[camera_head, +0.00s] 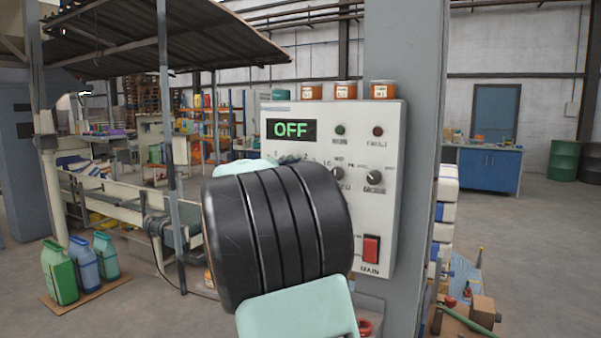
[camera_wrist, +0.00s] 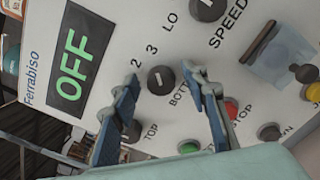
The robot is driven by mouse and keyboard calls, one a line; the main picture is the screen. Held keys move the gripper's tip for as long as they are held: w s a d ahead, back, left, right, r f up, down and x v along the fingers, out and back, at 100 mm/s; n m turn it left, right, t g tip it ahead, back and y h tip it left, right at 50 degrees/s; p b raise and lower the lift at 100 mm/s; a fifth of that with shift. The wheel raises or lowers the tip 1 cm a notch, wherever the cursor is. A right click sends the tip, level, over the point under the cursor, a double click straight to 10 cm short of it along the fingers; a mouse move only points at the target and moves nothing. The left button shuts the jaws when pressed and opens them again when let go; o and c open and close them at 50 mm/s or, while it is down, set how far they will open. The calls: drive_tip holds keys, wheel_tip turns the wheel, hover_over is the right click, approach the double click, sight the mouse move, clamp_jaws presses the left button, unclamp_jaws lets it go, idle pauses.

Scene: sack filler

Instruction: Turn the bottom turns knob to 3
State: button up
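The bottom turns knob (camera_wrist: 160,80) is a round black knob with a white pointer line, between the numbers 2 and 3 and the partly hidden "BOTT..." label in the wrist view. My gripper (camera_wrist: 165,76) is open, with one blue-grey fingertip on each side of this knob. Gaps show between the fingertips and the knob, and I cannot tell how far above the panel they are. The control panel (camera_head: 391,215) is white, and its display (camera_head: 291,130) reads OFF. In the head view my arm hides the knob.
A speed knob (camera_wrist: 208,8) sits close by. The top knob (camera_wrist: 131,131) is partly behind the left finger. Green (camera_wrist: 189,148) and red (camera_wrist: 231,108) buttons lie near the right finger. A red main switch (camera_head: 371,249) is low on the panel. Orange-labelled jars (camera_head: 346,90) stand on top.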

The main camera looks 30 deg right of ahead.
drive_tip(key=v, duration=1.2)
drive_tip(key=shift+s, duration=0.1)
